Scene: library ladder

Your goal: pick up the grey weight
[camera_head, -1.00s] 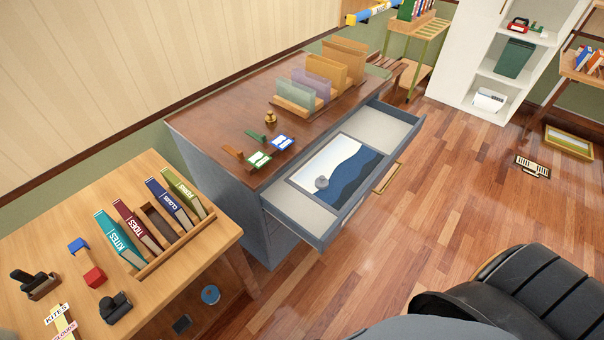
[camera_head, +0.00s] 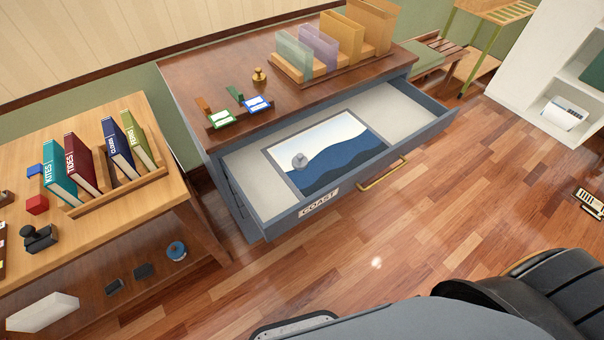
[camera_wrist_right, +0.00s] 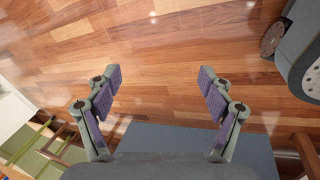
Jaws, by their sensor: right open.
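The grey weight (camera_head: 299,161) is a small round piece with a knob. It sits on the left part of a blue and white map sheet (camera_head: 335,153) inside the open drawer (camera_head: 256,178) labelled COAST. My right gripper (camera_wrist_right: 160,88) shows in the right wrist view, with its two purple-padded fingers wide apart and nothing between them. Wooden floor lies beneath it, and the weight is not in that view. In the head view neither gripper is in sight; only dark parts of my own body show at the lower right.
The drawer belongs to a grey cabinet with a wooden top (camera_head: 232,68) carrying a brass weight (camera_head: 259,76), cards and upright folders (camera_head: 318,48). A wooden table (camera_head: 170,193) with books stands at the left. The floor (camera_head: 400,230) before the drawer is clear.

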